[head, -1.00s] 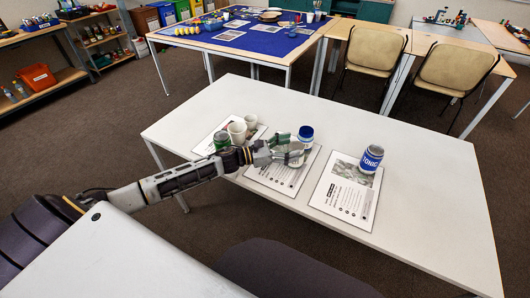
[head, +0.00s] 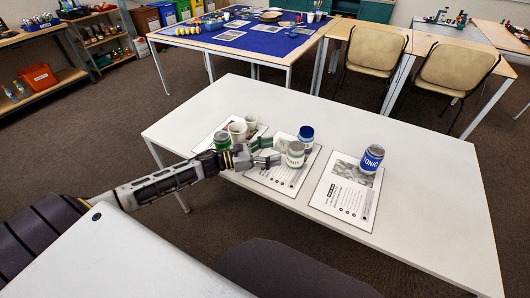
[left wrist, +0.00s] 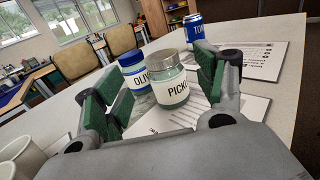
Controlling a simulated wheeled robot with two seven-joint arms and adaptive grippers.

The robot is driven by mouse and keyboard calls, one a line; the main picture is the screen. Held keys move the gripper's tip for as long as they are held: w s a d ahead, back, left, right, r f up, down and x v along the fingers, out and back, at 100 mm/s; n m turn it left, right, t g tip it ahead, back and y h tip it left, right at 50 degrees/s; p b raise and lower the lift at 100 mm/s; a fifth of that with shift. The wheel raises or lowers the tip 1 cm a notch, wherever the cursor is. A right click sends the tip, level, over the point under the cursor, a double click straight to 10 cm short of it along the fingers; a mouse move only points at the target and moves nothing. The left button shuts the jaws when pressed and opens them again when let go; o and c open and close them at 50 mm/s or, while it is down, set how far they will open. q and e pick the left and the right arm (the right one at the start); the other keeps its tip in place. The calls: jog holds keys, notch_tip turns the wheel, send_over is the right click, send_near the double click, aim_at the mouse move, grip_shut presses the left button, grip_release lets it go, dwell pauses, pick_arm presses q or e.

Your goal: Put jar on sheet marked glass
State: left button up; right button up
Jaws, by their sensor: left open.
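A glass jar (head: 295,155) with a grey lid and a label reading "PICK…" stands upright on the middle sheet (head: 262,177). It also shows in the left wrist view (left wrist: 171,88). A second jar (head: 306,139) with a blue lid, labelled "OLIV…", stands close behind it on the same sheet. My left gripper (head: 268,152) is open and empty just left of the front jar, its fingers pointing toward it. In the left wrist view the jars show between and beyond the green-padded fingers. The sheet headings are too small to read. My right gripper is out of view.
A blue tonic can (head: 371,159) stands on the right sheet (head: 345,197). White cups (head: 238,132) and a green can (head: 222,141) stand around the left sheet, close to my left gripper. The white table (head: 430,205) is clear at the right.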

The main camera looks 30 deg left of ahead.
pick_arm(q)
jog(key=shift+v, duration=0.95)
jog(key=shift+s+a, duration=0.1)
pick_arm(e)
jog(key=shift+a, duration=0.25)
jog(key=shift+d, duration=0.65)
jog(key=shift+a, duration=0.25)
